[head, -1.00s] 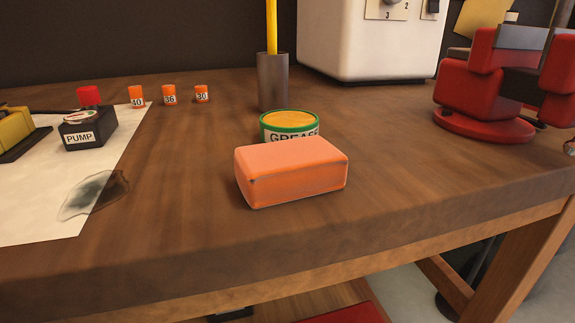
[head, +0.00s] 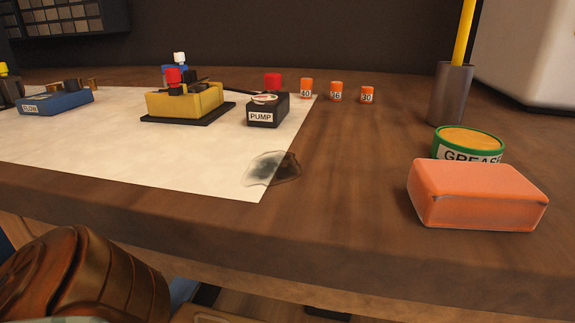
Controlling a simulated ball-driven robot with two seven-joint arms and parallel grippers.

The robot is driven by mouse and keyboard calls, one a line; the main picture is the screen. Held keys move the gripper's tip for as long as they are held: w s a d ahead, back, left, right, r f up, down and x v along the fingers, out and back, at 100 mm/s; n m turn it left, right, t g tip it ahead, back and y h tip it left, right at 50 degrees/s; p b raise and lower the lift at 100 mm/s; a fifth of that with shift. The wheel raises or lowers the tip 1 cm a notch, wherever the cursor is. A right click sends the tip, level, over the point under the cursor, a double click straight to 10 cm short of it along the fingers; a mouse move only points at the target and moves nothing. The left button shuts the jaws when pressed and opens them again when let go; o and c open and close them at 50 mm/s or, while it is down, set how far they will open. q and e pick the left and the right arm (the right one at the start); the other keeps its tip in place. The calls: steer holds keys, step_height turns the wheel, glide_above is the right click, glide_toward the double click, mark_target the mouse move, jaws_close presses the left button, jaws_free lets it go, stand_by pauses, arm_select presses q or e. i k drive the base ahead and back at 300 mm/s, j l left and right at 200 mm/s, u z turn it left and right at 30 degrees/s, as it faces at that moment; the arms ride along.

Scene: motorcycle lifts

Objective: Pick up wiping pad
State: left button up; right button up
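The wiping pad, an orange-pink block (head: 478,195), lies on the wooden workbench (head: 340,205) near its front edge, at the right of the head view. It stands just in front of the green-rimmed grease tin (head: 468,143) and hides part of its label. Neither of my grippers is in view, and nothing is holding the pad.
A dark stain (head: 270,168) lies at the right edge of a white sheet (head: 130,140). A black PUMP box (head: 267,110), a yellow device (head: 185,101) and a blue FLOW box (head: 56,102) stand on the sheet. A grey cup (head: 450,95) stands behind the tin. Bare wood lies left of the pad.

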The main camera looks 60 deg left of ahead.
mark_target(443, 194)
steer(key=i+l, duration=0.3)
steer(key=l, duration=0.25)
steer(key=i+l+u, duration=0.25)
steer(key=l+u, duration=0.25)
steer(key=i+l+u, duration=0.1)
steer(key=l+u, duration=0.15)
steer(key=l, duration=0.2)
steer(key=i+l+u, duration=0.1)
steer(key=l+u, duration=0.35)
steer(key=j, duration=0.1)
